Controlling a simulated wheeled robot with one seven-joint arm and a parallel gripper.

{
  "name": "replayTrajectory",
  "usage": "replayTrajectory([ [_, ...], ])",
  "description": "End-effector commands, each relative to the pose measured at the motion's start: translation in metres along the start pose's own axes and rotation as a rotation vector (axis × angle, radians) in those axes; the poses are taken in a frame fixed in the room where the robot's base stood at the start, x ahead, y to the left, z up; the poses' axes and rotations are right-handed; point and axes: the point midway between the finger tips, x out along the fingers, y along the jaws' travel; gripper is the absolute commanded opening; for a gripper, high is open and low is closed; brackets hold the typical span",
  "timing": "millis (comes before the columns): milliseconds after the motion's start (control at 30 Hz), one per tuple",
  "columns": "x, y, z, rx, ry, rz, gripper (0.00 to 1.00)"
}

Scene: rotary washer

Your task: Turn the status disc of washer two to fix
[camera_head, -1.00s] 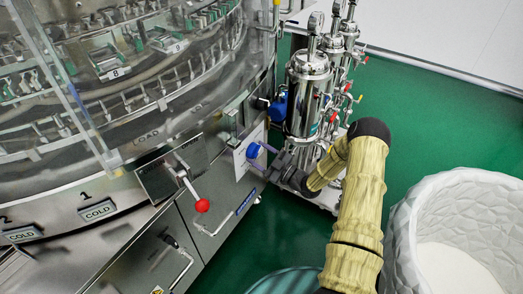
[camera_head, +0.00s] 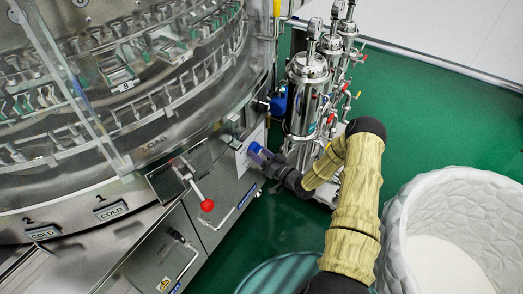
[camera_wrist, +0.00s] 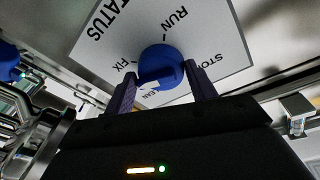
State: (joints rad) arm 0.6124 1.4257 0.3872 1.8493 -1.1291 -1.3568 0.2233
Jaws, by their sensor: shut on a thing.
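The blue status disc (camera_wrist: 160,66) sits on a white plate (camera_wrist: 225,45) in the wrist view, with STATUS, RUN, FIX and STOP lettering around it. A fourth label below is partly hidden. A small pale mark shows low on the disc; I cannot tell clearly which label it points to. My gripper (camera_wrist: 160,76) has its two dark fingers on either side of the disc, shut on it. In the head view the disc (camera_head: 255,148) is on the washer's lower front, with my gripper (camera_head: 266,158) against it.
A lever with a red ball (camera_head: 207,205) sticks out left of the disc. Upright steel cylinders (camera_head: 304,95) with valves stand behind my arm, and a blue part (camera_head: 279,104) is near them. A white textured bin (camera_head: 400,235) is at right.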

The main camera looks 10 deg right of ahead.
Motion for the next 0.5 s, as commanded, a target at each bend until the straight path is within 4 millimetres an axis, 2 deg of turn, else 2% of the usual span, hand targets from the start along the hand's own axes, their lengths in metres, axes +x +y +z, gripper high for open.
replayTrajectory([
  [33,0.0008,-0.0055,0.0008,0.048,-0.012,-0.001,0.33],
  [500,0.0014,-0.0056,-0.0010,0.410,-0.049,0.057,0.33],
])
